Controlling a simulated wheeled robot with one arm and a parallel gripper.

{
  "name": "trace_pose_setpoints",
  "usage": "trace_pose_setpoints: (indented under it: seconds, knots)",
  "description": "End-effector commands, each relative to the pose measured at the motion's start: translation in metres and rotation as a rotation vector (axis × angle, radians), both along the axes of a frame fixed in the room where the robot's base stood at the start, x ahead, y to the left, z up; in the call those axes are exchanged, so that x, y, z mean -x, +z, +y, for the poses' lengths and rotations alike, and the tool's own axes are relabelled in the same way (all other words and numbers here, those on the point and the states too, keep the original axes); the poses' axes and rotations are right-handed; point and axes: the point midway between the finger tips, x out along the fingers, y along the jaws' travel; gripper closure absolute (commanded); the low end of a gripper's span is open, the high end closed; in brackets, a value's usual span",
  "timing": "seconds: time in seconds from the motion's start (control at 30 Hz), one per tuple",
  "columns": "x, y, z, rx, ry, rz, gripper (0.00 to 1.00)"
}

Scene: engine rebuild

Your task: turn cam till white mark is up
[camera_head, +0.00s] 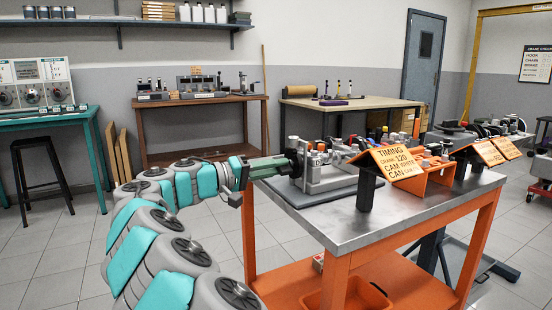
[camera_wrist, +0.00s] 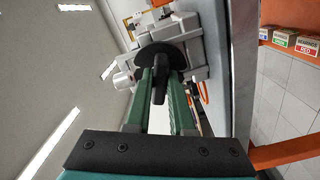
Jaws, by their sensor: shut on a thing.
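The cam's black round disc (camera_wrist: 165,51) fills the upper middle of the wrist view, with a black grip piece (camera_wrist: 159,88) standing out from it. My gripper (camera_wrist: 161,75) has its green fingers on both sides of this grip piece and is shut on it. In the head view my gripper (camera_head: 283,164) reaches level from the left to the dark disc (camera_head: 295,158) on the end of the grey engine fixture (camera_head: 325,180). I cannot make out a white mark in either view, so the cam's angle is unclear.
The fixture stands on a steel-topped orange bench (camera_head: 350,222). An orange sign (camera_head: 395,160) reads "TIMING", "CRANK 120" and "CAM WHITE". An orange parts bin (camera_head: 430,180) stands behind it. In the wrist view small labelled boxes (camera_wrist: 283,40) sit at the upper right.

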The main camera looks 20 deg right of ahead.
Motion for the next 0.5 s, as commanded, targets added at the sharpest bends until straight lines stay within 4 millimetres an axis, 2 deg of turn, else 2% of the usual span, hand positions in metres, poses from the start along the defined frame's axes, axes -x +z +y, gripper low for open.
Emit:
trace_pose_setpoints:
  seconds: [0.2, 0.5]
  knots:
    - [-0.0010, 0.0031, 0.0009, 0.008, 0.005, 0.178, 1.00]
    - [-0.0007, 0.0022, 0.0003, 0.014, 0.003, 0.348, 1.00]
